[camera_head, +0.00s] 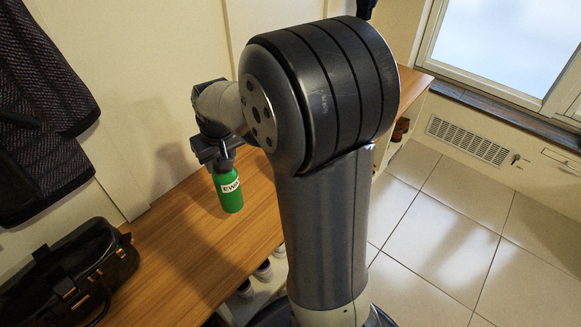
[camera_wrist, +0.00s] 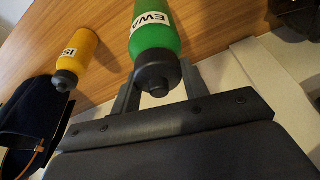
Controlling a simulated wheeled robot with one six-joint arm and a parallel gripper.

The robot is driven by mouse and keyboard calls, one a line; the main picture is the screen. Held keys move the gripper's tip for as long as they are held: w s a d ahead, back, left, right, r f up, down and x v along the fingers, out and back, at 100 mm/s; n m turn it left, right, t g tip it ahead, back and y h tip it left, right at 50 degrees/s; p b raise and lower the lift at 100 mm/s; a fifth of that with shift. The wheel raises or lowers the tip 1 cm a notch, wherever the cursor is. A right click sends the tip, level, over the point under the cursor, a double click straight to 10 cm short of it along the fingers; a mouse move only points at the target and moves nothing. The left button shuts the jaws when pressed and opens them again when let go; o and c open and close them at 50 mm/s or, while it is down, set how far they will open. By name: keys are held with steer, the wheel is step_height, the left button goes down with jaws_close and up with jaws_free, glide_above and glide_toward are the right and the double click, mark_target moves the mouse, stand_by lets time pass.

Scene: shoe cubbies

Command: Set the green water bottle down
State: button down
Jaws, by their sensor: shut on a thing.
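The green water bottle (camera_head: 229,192) has a white label with dark letters and a dark cap. It is upright, over the wooden bench top (camera_head: 180,240) in the head view. My gripper (camera_head: 217,153) is shut on it near its cap. In the wrist view the green bottle (camera_wrist: 152,38) sits between the fingers of my gripper (camera_wrist: 158,88), its cap towards the camera. I cannot tell whether its base touches the bench. My arm hides part of the bench behind it.
A yellow bottle (camera_wrist: 76,55) stands on the bench in the wrist view, apart from the green one. A black bag (camera_head: 70,270) is at the bench's left end. Dark cloth (camera_head: 45,100) hangs on the wall. Shoes (camera_head: 262,270) show below the bench edge. Bench top around the green bottle looks clear.

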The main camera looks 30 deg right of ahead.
mark_target(227, 186)
steer(key=shift+s+r, duration=0.1)
steer(key=shift+s, duration=0.05)
step_height(227, 186, down, 10)
steer(key=b, duration=0.4)
steer(key=shift+r, duration=0.15)
steer(key=c, duration=0.8)
jaws_free()
steer(key=p+v, duration=0.4)
steer(key=v, duration=0.8)
